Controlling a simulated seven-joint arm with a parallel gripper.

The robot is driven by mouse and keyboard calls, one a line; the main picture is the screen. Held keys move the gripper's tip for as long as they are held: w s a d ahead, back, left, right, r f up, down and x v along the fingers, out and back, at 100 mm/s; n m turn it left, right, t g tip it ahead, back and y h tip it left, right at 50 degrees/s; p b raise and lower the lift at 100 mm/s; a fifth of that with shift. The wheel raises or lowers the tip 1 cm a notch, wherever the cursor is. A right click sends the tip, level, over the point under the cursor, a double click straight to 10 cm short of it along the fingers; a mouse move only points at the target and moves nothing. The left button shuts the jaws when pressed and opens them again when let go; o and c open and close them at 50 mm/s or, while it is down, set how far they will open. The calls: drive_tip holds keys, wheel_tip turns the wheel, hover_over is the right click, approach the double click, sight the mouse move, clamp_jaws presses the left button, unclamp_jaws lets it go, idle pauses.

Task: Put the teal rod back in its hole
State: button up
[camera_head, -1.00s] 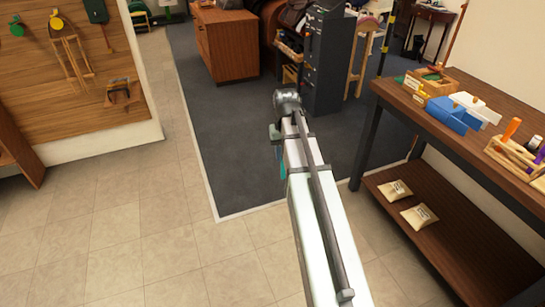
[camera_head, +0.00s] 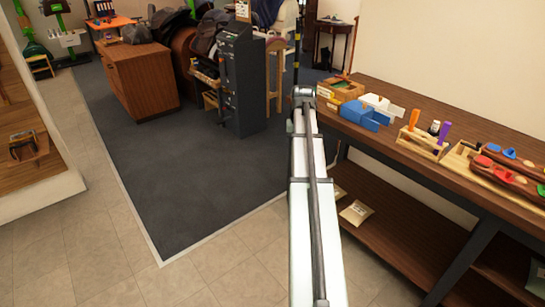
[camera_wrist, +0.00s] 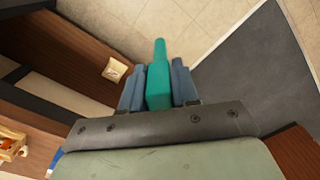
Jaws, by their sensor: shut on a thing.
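The teal rod (camera_wrist: 159,85) is in the wrist view, between the two blue-grey fingers of my gripper (camera_wrist: 159,68). The gripper is shut on it, and the rod's narrow tip sticks out past the fingertips. The rod is clear of any surface, with floor behind it. In the head view my arm hides the gripper and rod. A light wooden rack (camera_head: 417,146) stands on the bench, holding an orange rod (camera_head: 414,119), a dark one (camera_head: 434,127) and a purple one (camera_head: 444,132). Its holes are too small to make out.
The dark wooden bench (camera_head: 450,105) runs along the right. It carries a blue bin (camera_head: 364,115), a wooden box (camera_head: 340,90) and a tray of coloured pieces (camera_head: 510,178). A bag (camera_head: 355,213) lies on the lower shelf. A dark cabinet (camera_head: 240,80) stands behind; the floor at left is open.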

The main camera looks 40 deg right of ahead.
drive_tip(key=s+d+r+m, duration=0.3)
drive_tip(key=s+d, duration=0.5)
drive_tip(key=d, duration=0.7)
drive_tip(key=s+d+r+m, duration=0.3)
drive_tip(key=s+d+r, duration=0.3)
drive_tip(key=d, duration=1)
drive_tip(key=s+d+r+m, duration=0.4)
drive_tip(key=s+d, duration=0.8)
drive_tip(key=d, duration=0.4)
drive_tip(key=shift+r, duration=0.45)
drive_tip(key=shift+w+f, duration=0.1)
drive_tip(key=shift+f, duration=0.8)
drive_tip(key=shift+a, duration=0.15)
